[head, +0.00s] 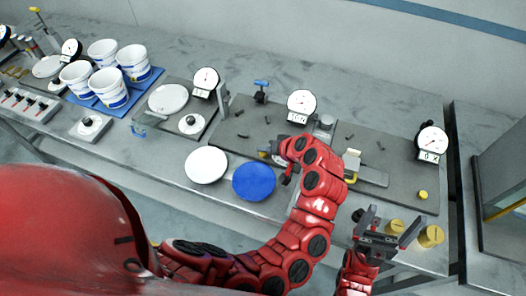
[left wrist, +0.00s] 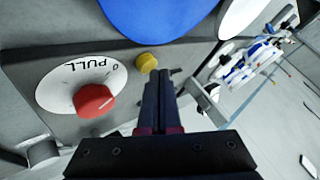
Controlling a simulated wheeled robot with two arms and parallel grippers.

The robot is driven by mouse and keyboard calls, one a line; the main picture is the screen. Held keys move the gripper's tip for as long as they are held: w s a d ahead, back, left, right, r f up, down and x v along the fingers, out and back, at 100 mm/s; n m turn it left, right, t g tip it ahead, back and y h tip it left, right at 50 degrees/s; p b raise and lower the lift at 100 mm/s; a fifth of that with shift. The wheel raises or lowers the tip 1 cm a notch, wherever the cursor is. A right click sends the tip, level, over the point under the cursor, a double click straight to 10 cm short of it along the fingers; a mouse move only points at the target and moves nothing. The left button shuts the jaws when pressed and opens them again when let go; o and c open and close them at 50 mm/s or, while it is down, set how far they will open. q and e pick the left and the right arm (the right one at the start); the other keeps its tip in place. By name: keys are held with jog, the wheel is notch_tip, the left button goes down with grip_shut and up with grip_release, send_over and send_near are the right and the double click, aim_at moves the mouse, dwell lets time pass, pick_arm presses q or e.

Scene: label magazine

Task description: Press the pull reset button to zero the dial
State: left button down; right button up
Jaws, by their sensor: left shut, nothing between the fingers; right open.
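A white disc marked PULL (left wrist: 82,82) with a red knob (left wrist: 93,101) shows in the left wrist view. A yellow button (left wrist: 147,63) sits beside it on the grey plate. My left gripper (left wrist: 158,76) is shut and empty, its tips close beside the button; I cannot tell whether they touch it. In the head view my left gripper (head: 287,178) is mostly hidden by its arm, which also covers much of that plate. A dial gauge (head: 301,102) stands behind the arm; its reading is too small to tell. My right gripper (head: 387,222) is open and empty at the front edge.
A blue disc (head: 254,182) and a white disc (head: 206,166) are left of my left gripper. Another gauge (head: 432,141) and a yellow button (head: 422,195) are on the right plate. Yellow cylinders (head: 431,236) stand by my right gripper. White buckets (head: 103,52) stand far left.

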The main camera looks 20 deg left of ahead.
aim_at(265, 157)
pick_arm(q)
jog(key=shift+f+b, duration=0.35)
jog(key=shift+f, duration=0.2)
jog(key=shift+r, duration=0.1)
dwell(0.5)
jog(key=shift+r+p, duration=0.8)
jog(key=shift+r, duration=0.1)
jog(key=shift+r, duration=0.1)
notch_tip(265, 157, up, 5)
jog(key=p, duration=0.4)
